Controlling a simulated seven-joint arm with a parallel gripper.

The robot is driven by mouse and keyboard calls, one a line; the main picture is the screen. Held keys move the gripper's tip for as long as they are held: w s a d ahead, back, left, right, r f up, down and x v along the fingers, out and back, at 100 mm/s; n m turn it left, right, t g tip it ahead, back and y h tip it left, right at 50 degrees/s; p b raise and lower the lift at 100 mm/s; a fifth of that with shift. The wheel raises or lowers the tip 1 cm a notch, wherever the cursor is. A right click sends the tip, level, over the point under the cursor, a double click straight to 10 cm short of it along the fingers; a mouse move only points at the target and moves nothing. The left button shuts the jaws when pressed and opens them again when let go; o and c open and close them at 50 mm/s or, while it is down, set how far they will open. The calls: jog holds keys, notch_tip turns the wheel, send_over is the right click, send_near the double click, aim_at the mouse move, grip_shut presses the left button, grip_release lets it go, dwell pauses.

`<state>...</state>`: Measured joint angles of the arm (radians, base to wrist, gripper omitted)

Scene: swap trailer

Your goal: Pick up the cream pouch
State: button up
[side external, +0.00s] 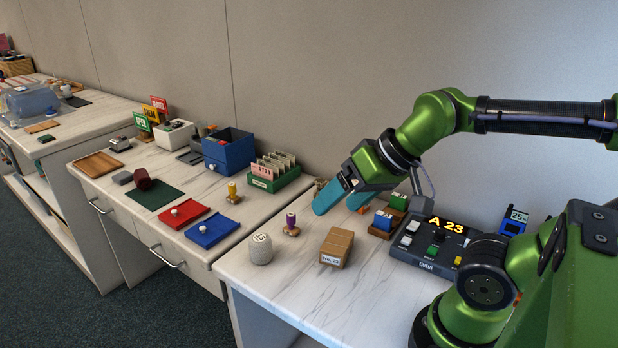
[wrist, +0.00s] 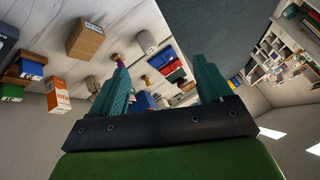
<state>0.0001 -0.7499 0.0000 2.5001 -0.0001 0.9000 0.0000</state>
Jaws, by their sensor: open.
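My gripper (side external: 338,206) has teal fingers and is open and empty, above the back of the near counter. In the wrist view the fingers (wrist: 160,72) stand wide apart. A small beige item, seemingly the cream pouch (wrist: 92,84), shows there just left of the left finger, beside an orange-and-white box (wrist: 58,96). In the side view the pouch is not clearly visible, perhaps hidden behind my gripper. A rounded cream-grey piece with a marked top (side external: 261,249) stands at the counter's left edge; it also shows in the wrist view (wrist: 147,42).
A blue block (side external: 383,220) and a queue console (side external: 435,245) are to the right. The left counter holds red and blue trays and a card file (side external: 274,178). The counter's front is clear.

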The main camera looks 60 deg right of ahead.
jog(key=w+d+f+m+g+h, duration=0.15)
jog(key=w+d+f, duration=0.25)
jog(key=w+d, duration=0.6)
jog(key=w+d+f+m+g+h, duration=0.15)
jog(key=w+d+f+h, duration=0.35)
jog(key=d, duration=0.9)
jog(key=shift+y, duration=0.95)
jog(key=x, duration=0.6)
jog(key=w+x, duration=0.1)
jog(key=x, duration=0.2)
jog(key=shift+w+d+f, duration=0.1)
jog(key=shift+d+f, duration=0.05)
jog(key=shift+w+x, duration=0.15)
jog(key=shift+x, duration=1.25)
jog(key=shift+w+x, duration=0.1)
jog(key=shift+x, duration=1.25)
jog(key=shift+d, duration=0.15)
jog(key=c, duration=1.1)
